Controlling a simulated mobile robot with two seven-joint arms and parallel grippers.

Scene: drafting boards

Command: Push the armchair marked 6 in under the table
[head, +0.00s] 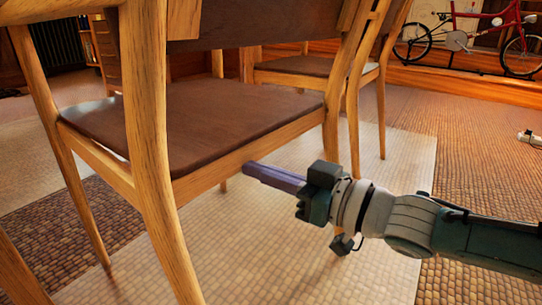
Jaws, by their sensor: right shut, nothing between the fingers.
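A wooden armchair (200,115) with a brown seat and light wooden legs fills the left and middle of the head view, close to me. No number 6 shows on it, so I cannot tell if it is the marked one. My right gripper (252,170) comes in from the right, shut and empty. Its purple fingers point left, and their tips overlap the lower edge of the chair's seat rail. I cannot tell if they touch it. I cannot make out a table. My left gripper is not in view.
A second wooden chair (305,66) with a brown seat stands behind. A pale rug (290,255) lies under the chairs on a brown woven floor. A red bicycle (470,30) stands at the back right. The floor at the right is mostly clear.

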